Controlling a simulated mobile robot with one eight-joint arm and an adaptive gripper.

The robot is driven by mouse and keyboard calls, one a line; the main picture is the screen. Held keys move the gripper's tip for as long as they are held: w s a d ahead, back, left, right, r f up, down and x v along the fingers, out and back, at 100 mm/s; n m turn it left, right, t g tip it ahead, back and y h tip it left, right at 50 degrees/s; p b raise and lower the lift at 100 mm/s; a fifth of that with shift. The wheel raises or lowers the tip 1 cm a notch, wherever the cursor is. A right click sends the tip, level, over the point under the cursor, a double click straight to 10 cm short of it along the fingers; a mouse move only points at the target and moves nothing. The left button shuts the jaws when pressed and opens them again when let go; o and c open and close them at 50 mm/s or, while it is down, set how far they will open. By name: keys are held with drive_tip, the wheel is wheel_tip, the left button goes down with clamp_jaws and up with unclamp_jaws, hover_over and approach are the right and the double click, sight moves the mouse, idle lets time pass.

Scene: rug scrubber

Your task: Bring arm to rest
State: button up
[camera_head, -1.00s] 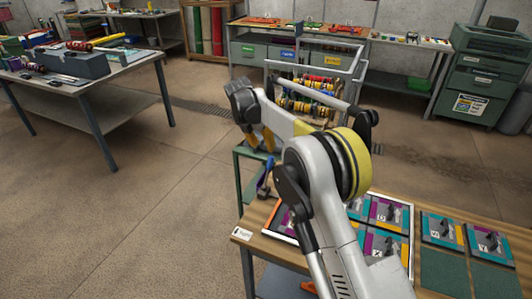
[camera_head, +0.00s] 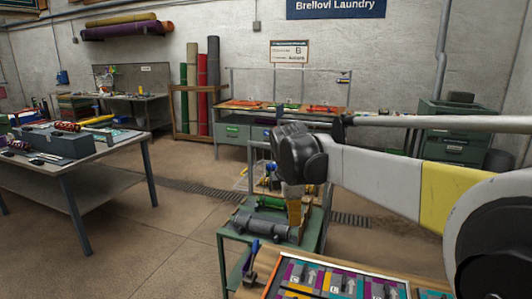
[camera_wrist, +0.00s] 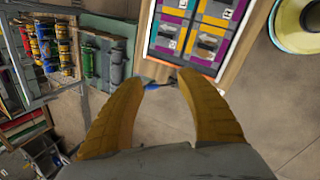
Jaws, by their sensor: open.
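My gripper (camera_head: 294,207) hangs below the dark wrist at the middle of the head view, with its yellow fingers pointing down. It appears in front of a green cart (camera_head: 232,236); I cannot tell its exact height above it. In the wrist view my gripper (camera_wrist: 160,82) has its two curved yellow fingers spread wide apart, with nothing held between them. My arm reaches in from the right edge of the head view, its white and yellow link nearly level.
A wooden table (camera_head: 262,262) with a framed board of coloured cards (camera_head: 330,280) stands at the front. Grey cylinders (camera_head: 262,227) lie on the green cart. A grey workbench (camera_head: 105,160) stands left. Open floor (camera_head: 150,250) lies between them.

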drive_tip(key=s+d+r+m, duration=0.2)
drive_tip(key=s+d+m, duration=0.3)
drive_tip(key=s, duration=0.3)
drive_tip(key=s+d+f+m+t, duration=0.1)
drive_tip(key=s+d+f+m, duration=0.1)
drive_tip(key=s, duration=0.5)
drive_tip(key=s+d+f+m+t, duration=0.1)
drive_tip(key=s+d+f+m, duration=0.1)
drive_tip(key=s+f+m, duration=0.2)
drive_tip(key=s+d+f+m+t+y+b, duration=0.1)
drive_tip(key=s+d+f+m, duration=0.2)
drive_tip(key=s+m, duration=0.4)
drive_tip(key=s, duration=0.4)
drive_tip(key=shift+s+m, duration=0.15)
drive_tip(key=shift+m, duration=0.25)
